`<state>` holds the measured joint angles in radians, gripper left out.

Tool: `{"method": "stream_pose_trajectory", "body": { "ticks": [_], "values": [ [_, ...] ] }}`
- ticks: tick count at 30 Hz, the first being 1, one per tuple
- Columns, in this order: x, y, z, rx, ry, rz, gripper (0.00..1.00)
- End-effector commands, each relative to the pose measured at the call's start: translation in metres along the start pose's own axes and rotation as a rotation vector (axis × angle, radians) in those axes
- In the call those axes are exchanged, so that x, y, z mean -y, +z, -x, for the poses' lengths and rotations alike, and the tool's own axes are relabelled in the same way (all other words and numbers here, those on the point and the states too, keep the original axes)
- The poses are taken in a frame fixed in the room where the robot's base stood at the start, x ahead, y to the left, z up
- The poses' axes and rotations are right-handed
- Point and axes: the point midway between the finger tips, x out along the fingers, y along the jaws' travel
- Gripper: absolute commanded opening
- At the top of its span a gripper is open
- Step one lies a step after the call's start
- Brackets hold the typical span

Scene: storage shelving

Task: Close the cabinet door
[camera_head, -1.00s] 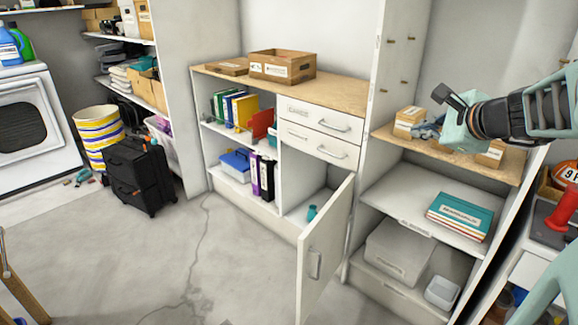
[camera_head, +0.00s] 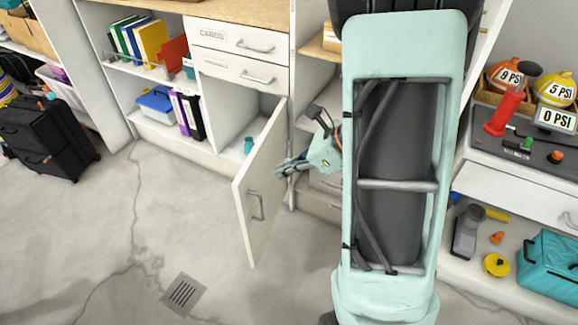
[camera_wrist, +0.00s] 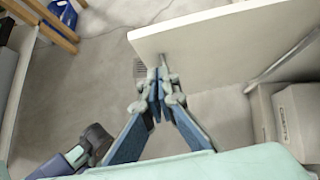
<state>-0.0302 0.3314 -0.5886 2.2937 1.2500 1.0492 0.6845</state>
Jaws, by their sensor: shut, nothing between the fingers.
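The white cabinet door (camera_head: 262,180) stands open, swung out from the lower right compartment of the white cabinet (camera_head: 222,172). Its metal handle (camera_head: 257,206) is on the face towards the right. My gripper (camera_head: 279,171) is shut and empty, low down on the handle side of the door, close to that face. In the wrist view, the shut fingertips (camera_wrist: 162,62) overlap the edge of the door panel (camera_wrist: 230,48). I cannot tell whether they touch it. My arm hides much of the shelving to the right.
A teal object (camera_head: 249,145) stands inside the open compartment. Two closed drawers (camera_head: 238,55) are above it. Grey boxes (camera_wrist: 290,118) are on the low shelf beside the door. The concrete floor (camera_head: 180,235) left of the door is clear, with a flat drain grate (camera_head: 183,294).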

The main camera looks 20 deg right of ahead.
Motion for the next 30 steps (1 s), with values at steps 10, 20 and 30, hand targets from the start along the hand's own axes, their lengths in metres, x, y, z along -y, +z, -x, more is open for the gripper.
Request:
{"method": "stream_pose_trajectory", "body": {
  "ticks": [10, 20, 30],
  "values": [
    [0.0, 0.011, -0.066, -0.001, 0.001, 0.006, 0.0],
    [0.001, 0.028, -0.08, -0.001, -0.002, 0.003, 0.0],
    [0.001, 0.029, -0.08, -0.001, -0.003, 0.002, 0.0]
  ]
}}
